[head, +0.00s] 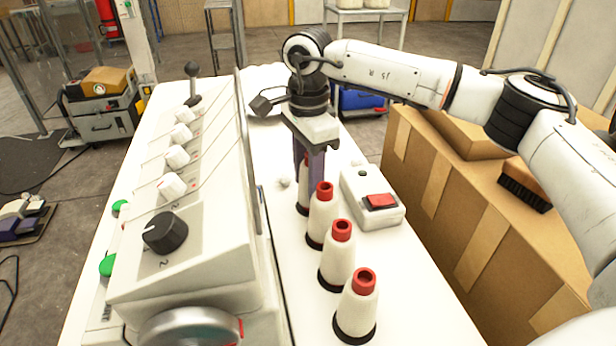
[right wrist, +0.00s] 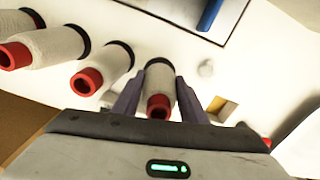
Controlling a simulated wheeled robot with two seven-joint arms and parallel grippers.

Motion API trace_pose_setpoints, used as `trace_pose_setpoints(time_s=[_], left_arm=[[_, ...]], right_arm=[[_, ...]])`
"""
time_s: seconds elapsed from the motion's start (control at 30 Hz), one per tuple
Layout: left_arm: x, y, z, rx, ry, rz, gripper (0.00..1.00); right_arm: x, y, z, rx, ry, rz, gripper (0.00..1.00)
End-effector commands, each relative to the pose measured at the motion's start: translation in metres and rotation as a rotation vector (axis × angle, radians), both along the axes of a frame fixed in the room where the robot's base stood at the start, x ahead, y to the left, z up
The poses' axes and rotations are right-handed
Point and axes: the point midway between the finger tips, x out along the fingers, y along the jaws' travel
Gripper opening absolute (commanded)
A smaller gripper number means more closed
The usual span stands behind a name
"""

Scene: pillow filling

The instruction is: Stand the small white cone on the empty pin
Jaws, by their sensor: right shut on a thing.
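My right gripper (head: 312,172) points down at the far end of a row of white cones with red tops. In the right wrist view its two purple fingers (right wrist: 158,88) are shut on a white cone (right wrist: 159,77), one on each side. In the head view this cone (head: 303,197) is mostly hidden behind the fingers, with its dark base close to the table. Three more cones stand upright nearer to me: the far one (head: 321,222), the middle one (head: 338,262) and the near one (head: 356,312). I cannot make out an empty pin. My left gripper is not in view.
A white switch box (head: 360,208) with a red rocker stands right of the row. A control panel (head: 190,215) with knobs rises on the left. A small pale round thing (head: 284,183) lies left of the gripper. Cardboard boxes (head: 470,215) stand beyond the table's right edge.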

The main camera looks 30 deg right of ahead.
Motion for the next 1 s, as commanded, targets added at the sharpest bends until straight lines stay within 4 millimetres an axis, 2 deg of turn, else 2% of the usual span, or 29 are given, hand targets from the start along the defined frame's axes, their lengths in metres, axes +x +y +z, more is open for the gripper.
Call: trace_pose_setpoints(time_s=[0.33,0.37,0.47,0.77,1.0], left_arm=[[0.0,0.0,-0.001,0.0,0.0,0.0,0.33],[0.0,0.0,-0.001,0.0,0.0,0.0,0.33],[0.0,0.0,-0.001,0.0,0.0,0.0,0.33],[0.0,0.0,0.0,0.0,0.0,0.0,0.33],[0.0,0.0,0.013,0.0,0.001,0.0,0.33]], right_arm=[[0.0,0.0,-0.002,0.0,0.0,0.0,0.13],[0.0,0.0,-0.002,0.0,0.0,0.0,0.43],[0.0,0.0,-0.002,0.0,0.0,0.0,0.6],[0.0,0.0,-0.002,0.0,0.0,0.0,0.6],[0.0,0.0,0.015,0.0,0.0,0.0,0.6]])
